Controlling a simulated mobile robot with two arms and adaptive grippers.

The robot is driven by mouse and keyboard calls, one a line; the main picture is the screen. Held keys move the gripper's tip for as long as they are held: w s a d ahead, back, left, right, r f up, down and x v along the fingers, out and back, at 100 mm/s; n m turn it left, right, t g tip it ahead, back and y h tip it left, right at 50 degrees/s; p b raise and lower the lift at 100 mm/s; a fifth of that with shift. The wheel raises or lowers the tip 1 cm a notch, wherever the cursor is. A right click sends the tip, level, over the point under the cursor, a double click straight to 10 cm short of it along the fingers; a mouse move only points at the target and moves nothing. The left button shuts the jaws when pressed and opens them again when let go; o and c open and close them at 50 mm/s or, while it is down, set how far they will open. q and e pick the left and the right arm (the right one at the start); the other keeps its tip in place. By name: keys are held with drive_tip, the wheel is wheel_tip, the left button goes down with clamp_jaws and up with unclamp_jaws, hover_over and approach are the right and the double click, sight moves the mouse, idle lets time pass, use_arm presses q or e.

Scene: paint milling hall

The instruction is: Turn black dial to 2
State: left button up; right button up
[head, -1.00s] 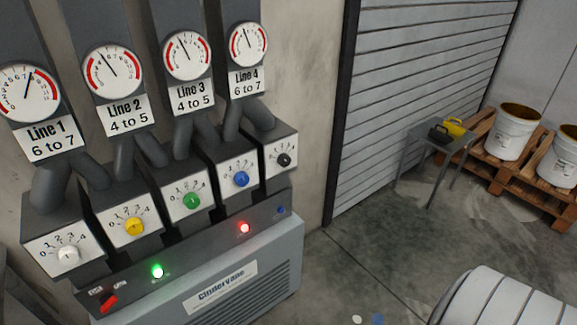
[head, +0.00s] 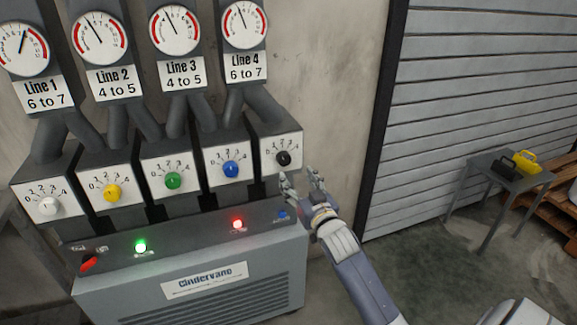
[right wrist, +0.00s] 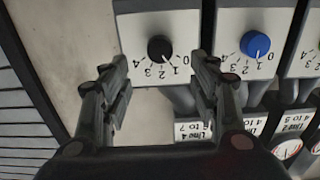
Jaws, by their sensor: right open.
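The black dial (head: 283,158) is on the rightmost white panel face of the row, under the Line 4 gauge (head: 245,25). In the right wrist view the black dial (right wrist: 159,48) appears upside down, with its white mark seeming to point near 1. My right gripper (head: 301,178) is open and empty, just below and to the right of the dial in the head view. In the right wrist view its fingers (right wrist: 160,75) sit either side of the dial in the picture, apparently not touching it. My left gripper is not in view.
The blue dial (head: 231,169) is left of the black one, then green (head: 173,180), yellow (head: 112,192) and white (head: 47,206) dials. A ledge with a red lamp (head: 237,224) and small blue button (head: 282,214) lies below. A small table (head: 530,180) stands right.

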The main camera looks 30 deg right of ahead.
sight(285, 161)
drive_tip(key=x, duration=0.9)
drive_tip(key=shift+w+f, duration=0.1)
drive_tip(key=shift+w, duration=0.1)
drive_tip(key=c, duration=1.1)
